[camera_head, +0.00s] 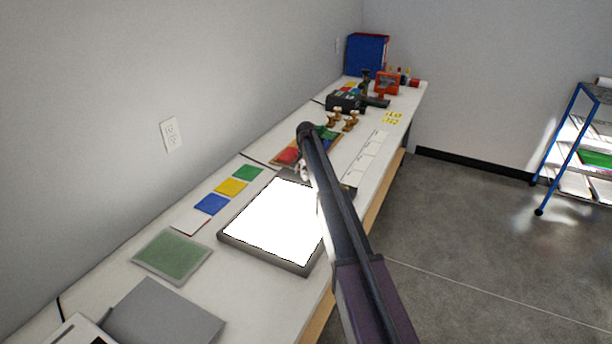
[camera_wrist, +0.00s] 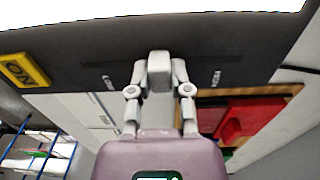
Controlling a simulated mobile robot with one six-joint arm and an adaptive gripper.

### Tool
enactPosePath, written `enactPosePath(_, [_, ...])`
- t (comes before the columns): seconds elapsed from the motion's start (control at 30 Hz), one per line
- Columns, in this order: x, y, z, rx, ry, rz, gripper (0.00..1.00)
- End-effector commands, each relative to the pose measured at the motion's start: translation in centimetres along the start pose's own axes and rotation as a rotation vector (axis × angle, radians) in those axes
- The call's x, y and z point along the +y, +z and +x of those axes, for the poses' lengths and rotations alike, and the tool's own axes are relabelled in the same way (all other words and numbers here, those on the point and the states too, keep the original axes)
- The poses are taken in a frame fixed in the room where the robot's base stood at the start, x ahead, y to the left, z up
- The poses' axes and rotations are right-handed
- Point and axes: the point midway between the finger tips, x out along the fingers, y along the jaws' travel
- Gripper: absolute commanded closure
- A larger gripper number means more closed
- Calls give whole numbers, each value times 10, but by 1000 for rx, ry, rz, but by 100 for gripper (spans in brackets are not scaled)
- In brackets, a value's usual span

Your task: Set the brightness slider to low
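The light pad (camera_head: 262,257) lies on the long bench with a bright white panel and a dark frame. In the wrist view its dark frame (camera_wrist: 70,60) fills the upper part. The grey slider knob (camera_wrist: 159,72) stands on this frame, between two small printed labels too blurred to read surely. It is about midway between the labels. My gripper (camera_wrist: 159,78) has one finger on each side of the knob, and the fingertips appear to touch it. A yellow button (camera_wrist: 24,70) marked ON sits further left on the frame. In the head view my arm hides the knob.
A wooden tray with red and green pieces (camera_wrist: 245,118) is close to my gripper on the right. Coloured cards (camera_head: 231,187), a green mat (camera_head: 172,256) and a grey sheet (camera_head: 163,314) lie on the bench. A wall runs behind; open floor (camera_head: 480,240) lies right.

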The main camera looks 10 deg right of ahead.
Motion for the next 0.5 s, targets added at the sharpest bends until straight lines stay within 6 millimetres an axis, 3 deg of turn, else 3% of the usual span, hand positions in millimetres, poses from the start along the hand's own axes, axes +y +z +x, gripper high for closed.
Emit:
enactPosePath(0.17, [3, 0, 0, 0, 0, 0, 100])
enactPosePath(0.5, [58, 3, 0, -1, 1, 0, 100])
